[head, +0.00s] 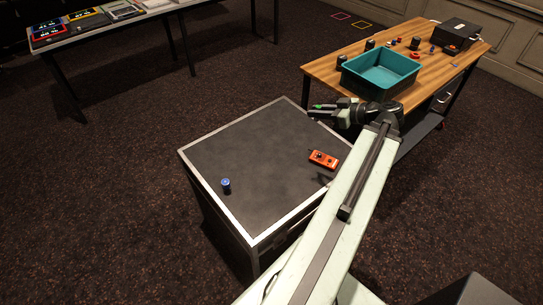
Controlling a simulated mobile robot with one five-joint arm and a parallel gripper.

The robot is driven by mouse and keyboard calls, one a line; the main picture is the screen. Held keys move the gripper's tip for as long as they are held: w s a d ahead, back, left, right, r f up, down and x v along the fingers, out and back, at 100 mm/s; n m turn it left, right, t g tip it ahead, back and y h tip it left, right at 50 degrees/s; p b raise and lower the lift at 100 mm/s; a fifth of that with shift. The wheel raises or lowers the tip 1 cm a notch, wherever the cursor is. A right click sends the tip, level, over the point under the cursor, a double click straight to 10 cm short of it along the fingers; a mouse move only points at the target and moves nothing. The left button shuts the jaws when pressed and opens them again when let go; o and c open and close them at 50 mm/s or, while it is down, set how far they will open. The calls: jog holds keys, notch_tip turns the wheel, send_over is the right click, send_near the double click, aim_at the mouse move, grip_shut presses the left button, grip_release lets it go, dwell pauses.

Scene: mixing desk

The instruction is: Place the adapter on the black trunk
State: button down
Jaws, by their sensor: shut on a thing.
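The black trunk (262,150) stands in the middle of the head view, with a dark flat top and silver metal edges. My gripper (316,111) is over the far right edge of the trunk, pointing left. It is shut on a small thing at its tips. Bits of green show there, but the thing is too small and hidden to tell whether it is the adapter. A small blue cylinder (226,186) stands upright on the trunk's near left part. An orange box (324,159) with dark knobs lies near the trunk's right edge, beside my arm.
A wooden-topped table (325,71) at the upper right holds a teal bin (381,73), several small dark and coloured items and a black box (457,34). A grey table (110,27) with devices stands upper left. The trunk's middle and far left are clear.

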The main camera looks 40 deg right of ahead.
jog(key=d+f+n+y+b, duration=0.1)
jog(key=f+b, duration=0.6)
jog(key=d+f+n+y+b, duration=0.1)
jog(key=d+f+b, duration=0.1)
jog(key=f+b, duration=0.5)
jog(key=d+f+n+g+y+b, duration=0.1)
jog(key=f+y+b, duration=0.1)
jog(key=f+b, duration=0.5)
jog(key=shift+d+f+n, duration=0.2)
jog(key=shift+f+n, duration=0.1)
jog(key=shift+f, duration=0.85)
jog(key=shift+w+a, duration=0.25)
jog(key=shift+a, duration=0.05)
jog(key=b, duration=0.2)
send_over(277, 164)
jog(key=shift+f, duration=0.65)
notch_tip(277, 164, down, 4)
jog(key=b, duration=0.3)
jog(key=shift+r, duration=0.25)
jog(key=shift+f, duration=0.2)
jog(key=c, duration=1.3)
grip_release()
jog(key=shift+r, duration=0.1)
